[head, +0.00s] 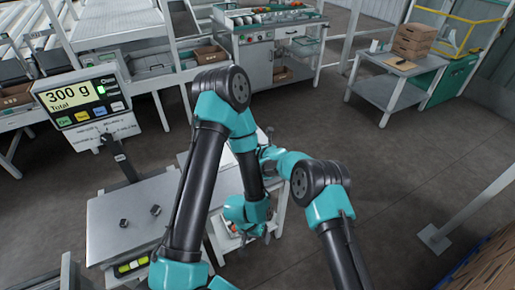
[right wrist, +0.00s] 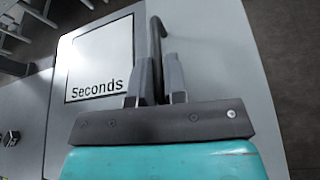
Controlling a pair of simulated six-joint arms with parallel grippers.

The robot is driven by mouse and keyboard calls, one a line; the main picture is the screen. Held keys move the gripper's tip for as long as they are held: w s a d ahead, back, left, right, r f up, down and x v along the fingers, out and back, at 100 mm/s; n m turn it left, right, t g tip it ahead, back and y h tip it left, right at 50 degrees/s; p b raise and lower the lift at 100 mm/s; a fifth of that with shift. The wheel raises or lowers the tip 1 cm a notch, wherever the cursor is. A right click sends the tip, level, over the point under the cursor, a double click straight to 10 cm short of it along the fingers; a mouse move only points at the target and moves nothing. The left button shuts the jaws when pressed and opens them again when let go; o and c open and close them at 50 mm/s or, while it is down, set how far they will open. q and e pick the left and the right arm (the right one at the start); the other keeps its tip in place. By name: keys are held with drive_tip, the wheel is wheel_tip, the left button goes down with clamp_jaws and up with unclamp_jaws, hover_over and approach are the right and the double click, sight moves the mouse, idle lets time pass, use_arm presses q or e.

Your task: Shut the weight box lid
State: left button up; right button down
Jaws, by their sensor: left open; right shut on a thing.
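I cannot make out the weight box or its lid clearly in either view. Two small dark weights (head: 136,216) stand apart on the grey scale plate at the left in the head view. One weight (right wrist: 11,138) also shows at the left edge of the right wrist view. My left gripper (head: 254,238) is open, right of the plate and partly hidden by its own arm. My right gripper (right wrist: 157,82) is shut on a thin dark bent rod (right wrist: 155,38). In the head view the right gripper is mostly hidden behind the arms.
The scale display (head: 84,101) reads 300 g and stands behind the plate. A white panel marked "Seconds" (right wrist: 100,60) lies left of my right gripper. A workbench (head: 268,62) and a side table with cartons (head: 413,42) stand farther back.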

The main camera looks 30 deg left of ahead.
drive_tip(key=c, duration=1.3)
unclamp_jaws()
drive_tip(key=shift+s+a+f, duration=0.15)
drive_tip(key=shift+s+a, duration=0.05)
drive_tip(key=shift+s, duration=0.05)
drive_tip(key=shift+o, duration=0.5)
drive_tip(key=shift+w+d, duration=0.1)
drive_tip(key=shift+d+r, duration=0.35)
drive_tip(key=shift+d, duration=0.1)
drive_tip(key=v, duration=1.1)
drive_tip(key=shift+s+a, duration=0.1)
drive_tip(key=shift+s, duration=0.1)
